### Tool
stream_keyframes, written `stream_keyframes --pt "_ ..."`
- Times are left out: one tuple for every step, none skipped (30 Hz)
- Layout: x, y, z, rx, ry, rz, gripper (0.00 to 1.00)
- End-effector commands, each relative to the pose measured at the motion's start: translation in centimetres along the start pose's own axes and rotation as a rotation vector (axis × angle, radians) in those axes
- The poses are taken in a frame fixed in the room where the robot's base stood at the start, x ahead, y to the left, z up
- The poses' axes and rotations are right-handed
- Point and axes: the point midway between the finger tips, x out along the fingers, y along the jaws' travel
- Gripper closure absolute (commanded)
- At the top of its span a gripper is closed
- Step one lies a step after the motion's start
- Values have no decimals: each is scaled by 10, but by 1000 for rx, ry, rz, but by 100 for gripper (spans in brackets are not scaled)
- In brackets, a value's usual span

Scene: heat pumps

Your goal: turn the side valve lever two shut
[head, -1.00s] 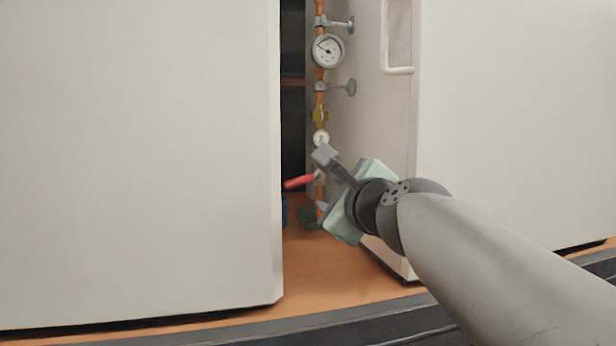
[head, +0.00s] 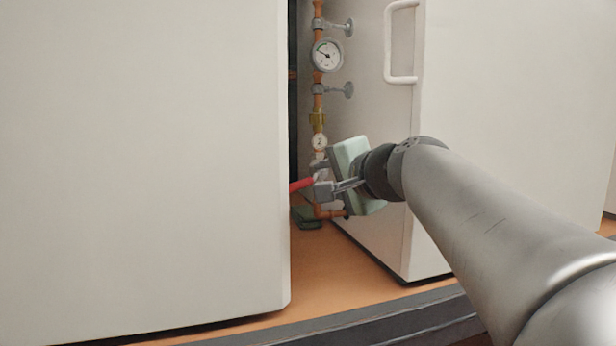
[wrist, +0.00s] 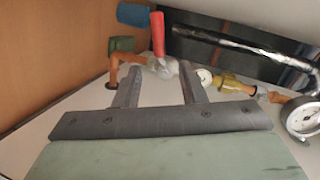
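The side valve has a red lever (head: 301,184) on a vertical copper pipe, under a round tag marked 2 (head: 319,141). In the head view the lever points left, roughly crosswise to the pipe. In the wrist view the red lever (wrist: 158,34) stands up in the picture from the grey valve body (wrist: 163,68), across the pipe line. My gripper (head: 322,191) is at the valve, its fingers overlapping the lever's inner end. In the wrist view my gripper (wrist: 160,74) has its two fingers apart, with the valve body between or just beyond their tips. Contact cannot be told.
A pressure gauge (head: 327,55), pipe clamps and a brass fitting (head: 317,120) sit higher on the pipe. A large white cabinet (head: 140,160) is close on the left. Another cabinet with a white handle (head: 401,42) is on the right. The gap between them is narrow.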

Motion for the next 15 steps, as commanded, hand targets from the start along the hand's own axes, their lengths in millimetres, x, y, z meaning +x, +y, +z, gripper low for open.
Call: stream_keyframes --pt "11 -1 -1 4 -3 2 63" --pt "18 -2 -1 4 -4 3 63" --pt "27 -1 -1 4 -3 3 63" --pt "33 -2 -1 4 -4 3 63" --pt "40 -2 -1 4 -3 2 63" --pt "47 -2 -1 4 -3 2 63" --pt "53 -2 -1 4 -4 2 63" --pt "58 -2 -1 4 -3 2 63" --pt "65 -2 -1 5 -3 2 63" --pt "69 -2 -1 4 -2 2 63" --pt "74 -2 0 3 -3 2 63" --pt "78 -2 0 3 -3 2 63" --pt "81 -2 0 3 -2 1 63" --pt "84 -2 0 3 -2 1 63" --pt "87 -1 0 3 -2 1 63"
